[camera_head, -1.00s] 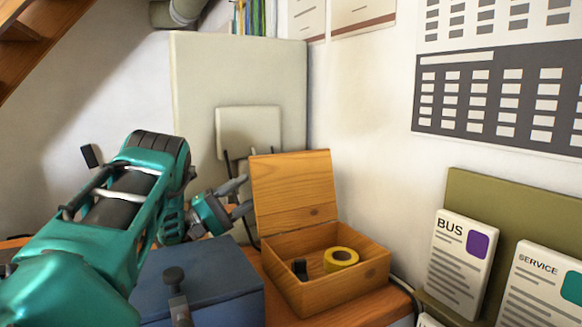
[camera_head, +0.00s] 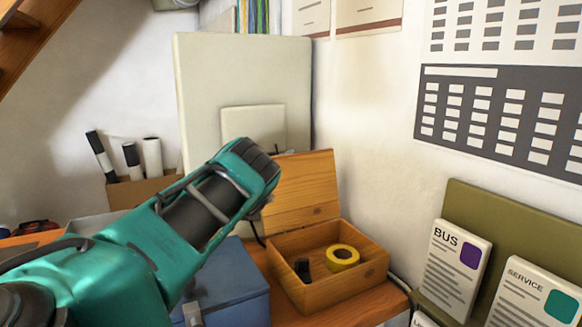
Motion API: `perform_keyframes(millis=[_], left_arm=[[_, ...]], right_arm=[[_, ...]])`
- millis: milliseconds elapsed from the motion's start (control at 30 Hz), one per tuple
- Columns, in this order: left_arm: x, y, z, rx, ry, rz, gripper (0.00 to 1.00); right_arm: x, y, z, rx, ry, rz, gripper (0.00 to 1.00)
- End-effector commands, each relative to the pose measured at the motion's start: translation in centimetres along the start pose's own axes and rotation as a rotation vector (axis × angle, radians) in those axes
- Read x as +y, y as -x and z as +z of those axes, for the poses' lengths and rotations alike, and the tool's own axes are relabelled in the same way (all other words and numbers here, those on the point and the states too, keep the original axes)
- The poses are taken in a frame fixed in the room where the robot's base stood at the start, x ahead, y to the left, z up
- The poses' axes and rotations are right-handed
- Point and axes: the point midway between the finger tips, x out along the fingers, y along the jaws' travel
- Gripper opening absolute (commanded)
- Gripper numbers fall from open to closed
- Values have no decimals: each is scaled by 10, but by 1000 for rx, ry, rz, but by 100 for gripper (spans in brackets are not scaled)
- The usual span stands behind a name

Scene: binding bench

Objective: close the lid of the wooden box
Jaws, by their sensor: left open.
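The wooden box (camera_head: 345,284) stands on the bench right of centre. Its lid (camera_head: 308,190) is open, upright at the back left side of the box. Inside lie a yellow tape roll (camera_head: 342,258) and a small black object (camera_head: 303,268). My left arm comes in from the left, and its thick wrist overlaps the lid's left edge in the picture. My left gripper (camera_head: 264,206) is open and mostly hidden behind that wrist, near the lid's left side. I cannot tell whether it touches the lid. My right gripper is not in view.
A blue box (camera_head: 235,297) stands left of the wooden box, partly under my arm. A pale panel (camera_head: 205,105) leans behind. A green board (camera_head: 478,205) with BUS and SERVICE cards is at right. A carton with rolls (camera_head: 140,190) stands at left.

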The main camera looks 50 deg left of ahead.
Motion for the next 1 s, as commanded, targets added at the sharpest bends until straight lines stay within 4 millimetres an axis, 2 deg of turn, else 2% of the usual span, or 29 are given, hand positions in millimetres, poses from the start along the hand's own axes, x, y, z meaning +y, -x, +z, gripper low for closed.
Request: perform_keyframes(millis=[367,900,1000], left_arm=[[0,-3,0,-2,0,1,53],[0,-3,0,-2,-1,1,2],[1,-3,0,-1,-2,1,0]], right_arm=[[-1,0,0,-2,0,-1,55],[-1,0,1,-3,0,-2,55],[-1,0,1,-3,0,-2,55]])
